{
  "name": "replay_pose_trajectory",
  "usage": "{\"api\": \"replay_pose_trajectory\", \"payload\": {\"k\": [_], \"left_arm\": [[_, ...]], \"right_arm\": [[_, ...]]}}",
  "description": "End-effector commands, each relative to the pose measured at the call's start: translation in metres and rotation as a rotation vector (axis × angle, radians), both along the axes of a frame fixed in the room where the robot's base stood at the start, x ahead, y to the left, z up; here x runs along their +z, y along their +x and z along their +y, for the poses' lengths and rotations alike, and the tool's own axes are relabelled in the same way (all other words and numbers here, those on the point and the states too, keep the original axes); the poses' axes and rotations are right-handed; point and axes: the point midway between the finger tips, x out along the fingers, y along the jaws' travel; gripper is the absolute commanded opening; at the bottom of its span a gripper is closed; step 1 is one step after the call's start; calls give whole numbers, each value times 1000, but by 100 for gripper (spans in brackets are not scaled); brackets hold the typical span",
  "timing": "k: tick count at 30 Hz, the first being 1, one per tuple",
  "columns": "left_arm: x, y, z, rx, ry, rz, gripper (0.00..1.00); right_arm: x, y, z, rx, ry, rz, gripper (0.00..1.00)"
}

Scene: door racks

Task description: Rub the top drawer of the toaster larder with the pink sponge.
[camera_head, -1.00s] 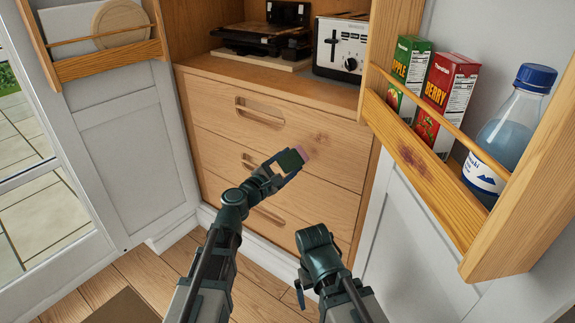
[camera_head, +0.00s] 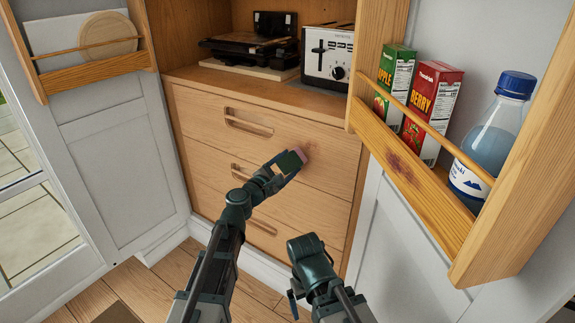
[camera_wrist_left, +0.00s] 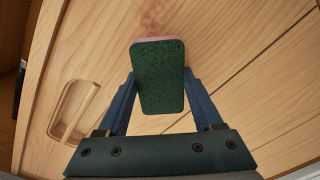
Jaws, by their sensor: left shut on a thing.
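The pink sponge (camera_head: 301,153) has a dark green face, which fills the middle of the left wrist view (camera_wrist_left: 158,78) with a thin pink edge above it. My left gripper (camera_head: 285,163) is shut on the sponge, with a finger on each side. The wooden top drawer (camera_head: 205,112) of the toaster larder is closed, with a slot handle (camera_head: 248,122) left of the sponge. A brownish smudge (camera_head: 312,146) on its front lies beside the sponge and is partly hidden by it. Contact cannot be told. My right arm's end is low in the head view; its jaws are unclear.
A toaster (camera_head: 328,55) and a black appliance (camera_head: 250,45) stand on the shelf above. The open right door's rack (camera_head: 400,160) holds two cartons and a bottle (camera_head: 491,140), and has a reddish smudge. The left door's rack (camera_head: 95,72) holds a round board. Lower drawers are closed.

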Motion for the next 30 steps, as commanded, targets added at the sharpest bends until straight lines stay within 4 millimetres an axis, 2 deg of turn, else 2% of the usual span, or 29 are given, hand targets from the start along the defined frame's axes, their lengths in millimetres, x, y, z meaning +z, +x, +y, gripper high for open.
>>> {"api": "replay_pose_trajectory", "payload": {"k": [30], "left_arm": [[0, 13, -8, 0, 0, 0, 9]], "right_arm": [[0, 0, 0, 0, 0, 0, 100]]}}
